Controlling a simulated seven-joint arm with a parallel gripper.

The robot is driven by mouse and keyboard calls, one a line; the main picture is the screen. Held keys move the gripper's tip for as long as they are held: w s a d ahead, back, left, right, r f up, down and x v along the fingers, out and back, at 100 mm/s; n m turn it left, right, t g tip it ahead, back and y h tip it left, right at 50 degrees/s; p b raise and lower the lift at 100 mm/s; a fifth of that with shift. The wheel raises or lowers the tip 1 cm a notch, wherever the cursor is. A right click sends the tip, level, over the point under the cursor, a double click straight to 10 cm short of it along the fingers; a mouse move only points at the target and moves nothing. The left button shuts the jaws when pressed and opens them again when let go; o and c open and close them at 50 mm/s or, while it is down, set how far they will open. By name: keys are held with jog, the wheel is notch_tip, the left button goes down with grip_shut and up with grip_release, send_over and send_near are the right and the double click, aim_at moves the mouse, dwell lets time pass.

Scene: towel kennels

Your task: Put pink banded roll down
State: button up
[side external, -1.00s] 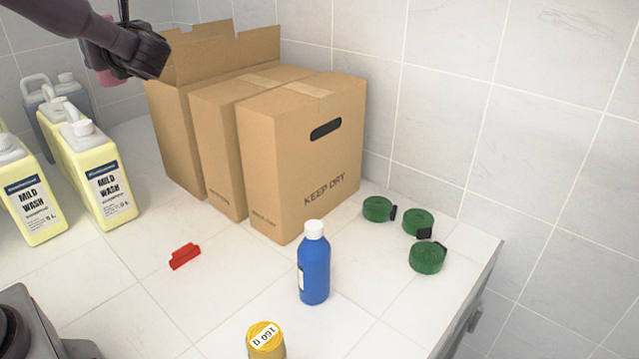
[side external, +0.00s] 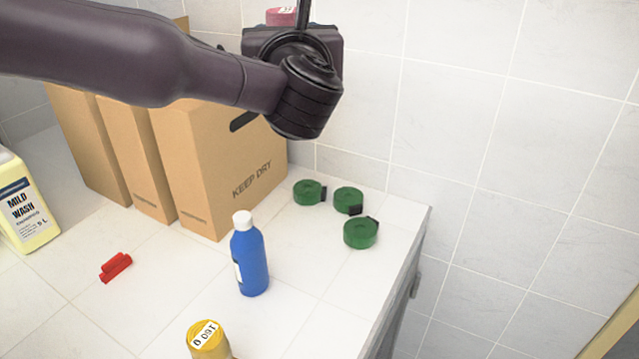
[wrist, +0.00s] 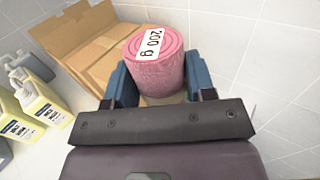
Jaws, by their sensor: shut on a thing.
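The pink roll (wrist: 156,62), with a white "200 g" label on its top end, is upright between the blue fingers of my gripper (wrist: 158,80). The fingers press on its left and right sides. In the side external view only the top of the roll (side external: 281,15) shows above my gripper, high near the back wall and by the boxes. My arm and wrist hide the rest of it. It is held in the air. A band on it cannot be made out.
Tall cardboard boxes (side external: 220,165) stand at the back left, the "KEEP DRY" one nearest. Several green rolls (side external: 361,233) lie near the counter's right edge. A blue bottle (side external: 251,262), a yellow roll (side external: 207,340), a red clip (side external: 115,267) and yellow jugs (side external: 24,205) stand apart, with bare tiles between.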

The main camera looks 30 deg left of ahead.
jog(key=d+f+m+h, duration=0.1)
jog(key=d, duration=0.4)
jog(key=shift+t, duration=0.3)
jog(key=f, duration=3.5)
jog(key=shift+s+a+f, duration=0.2)
jog(key=shift+s+f, duration=0.05)
jog(key=shift+s, duration=0.05)
jog(key=shift+f, duration=0.2)
jog(key=o, duration=1)
jog(key=shift+r, duration=0.1)
